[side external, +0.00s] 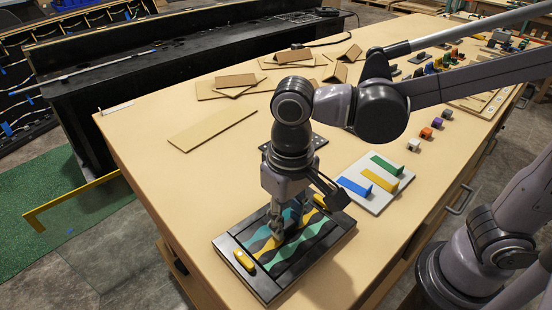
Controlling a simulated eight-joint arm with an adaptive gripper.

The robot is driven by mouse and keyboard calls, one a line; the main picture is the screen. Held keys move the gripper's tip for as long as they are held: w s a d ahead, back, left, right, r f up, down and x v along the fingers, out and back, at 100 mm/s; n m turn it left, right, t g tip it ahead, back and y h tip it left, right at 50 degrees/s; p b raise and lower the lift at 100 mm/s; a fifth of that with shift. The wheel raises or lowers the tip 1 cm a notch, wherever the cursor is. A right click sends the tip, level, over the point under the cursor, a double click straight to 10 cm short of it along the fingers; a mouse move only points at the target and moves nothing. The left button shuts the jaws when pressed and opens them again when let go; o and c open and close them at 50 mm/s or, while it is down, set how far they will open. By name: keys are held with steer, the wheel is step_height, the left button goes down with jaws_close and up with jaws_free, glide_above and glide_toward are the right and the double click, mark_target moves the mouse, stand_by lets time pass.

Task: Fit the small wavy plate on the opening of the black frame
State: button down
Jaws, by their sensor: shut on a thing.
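The black frame (228,248) lies flat near the table's front left corner. Inside it are wavy teal, yellow and black bands. My gripper (277,238) points down over the middle of the frame, low and close to its surface. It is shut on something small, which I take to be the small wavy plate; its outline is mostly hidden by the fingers. A yellow piece (244,260) sits at the frame's left edge. Another yellow piece (321,202) shows at the far right side, partly behind my gripper. I cannot tell whether the held piece touches the frame.
A pale board (376,206) with blue, yellow and green pieces lies to the right of the frame. Flat brown panels (213,127) and folded ones lie behind. Several small coloured blocks (426,133) stand farther right. The table's front left edge is close to the frame.

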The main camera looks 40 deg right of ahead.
steer(key=shift+f, duration=0.15)
steer(key=c, duration=0.9)
jaws_free()
step_height(320, 180, up, 12)
steer(key=w+d+f+t, duration=0.1)
steer(key=d+f, duration=0.1)
steer(key=d, duration=0.1)
steer(key=w+d+f+t, duration=0.1)
steer(key=d, duration=0.3)
steer(key=w+d+f+t+y, duration=0.1)
steer(key=d+f, duration=0.1)
steer(key=d, duration=0.1)
steer(key=shift+d+f, duration=0.3)
steer(key=shift+f, duration=0.05)
steer(key=d+f+t, duration=0.1)
steer(key=d+f, duration=0.1)
steer(key=d, duration=0.1)
steer(key=d+f+t, duration=0.1)
steer(key=d, duration=0.2)
steer(key=d+f+t+h, duration=0.1)
steer(key=d+f+t, duration=0.1)
steer(key=d, duration=0.1)
steer(key=shift+s+d+f, duration=0.1)
steer(key=shift+d+f, duration=0.2)
steer(key=shift+d, duration=0.1)
